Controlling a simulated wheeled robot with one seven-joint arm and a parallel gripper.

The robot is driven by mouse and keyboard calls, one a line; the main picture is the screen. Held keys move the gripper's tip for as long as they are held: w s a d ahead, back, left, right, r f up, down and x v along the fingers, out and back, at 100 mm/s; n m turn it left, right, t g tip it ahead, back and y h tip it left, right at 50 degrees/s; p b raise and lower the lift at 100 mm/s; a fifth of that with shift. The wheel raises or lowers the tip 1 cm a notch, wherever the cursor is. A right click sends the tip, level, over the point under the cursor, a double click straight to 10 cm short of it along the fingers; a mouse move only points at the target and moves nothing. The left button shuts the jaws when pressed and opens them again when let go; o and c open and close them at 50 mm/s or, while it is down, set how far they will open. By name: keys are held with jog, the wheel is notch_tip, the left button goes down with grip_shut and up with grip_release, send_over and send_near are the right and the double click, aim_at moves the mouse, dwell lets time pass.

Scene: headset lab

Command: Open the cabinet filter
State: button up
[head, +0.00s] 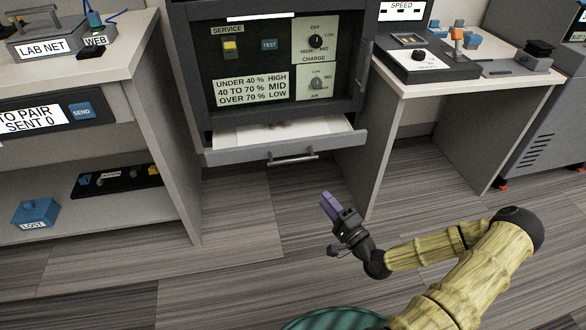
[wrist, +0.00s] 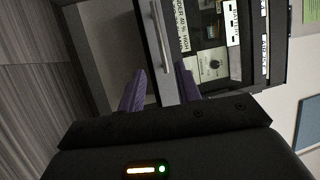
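The dark cabinet (head: 196,70) stands at the top centre of the head view. A grey drawer (head: 240,152) at its bottom sticks out a little, with a pale surface showing inside; I cannot tell whether this is the filter. A silver bar handle (head: 293,158) is on the drawer front and also shows in the wrist view (wrist: 160,38). My gripper (head: 328,204) is in front of and below the drawer, to the right of the handle in the head view. In the wrist view its purple fingers (wrist: 160,70) are apart and empty, with the handle ahead of them, not between them.
The cabinet face carries a service panel, a charge dial (head: 316,41) and a percentage label (head: 251,89). A left desk (head: 150,110) with shelves and a right white desk (head: 470,88) flank the cabinet. The floor (head: 230,240) in front is clear.

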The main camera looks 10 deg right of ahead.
aim_at(293, 159)
jog(key=b+x, duration=0.6)
jog(key=x, duration=1.1)
jog(key=shift+w+a, duration=0.15)
jog(key=shift+w, duration=0.1)
grip_shut()
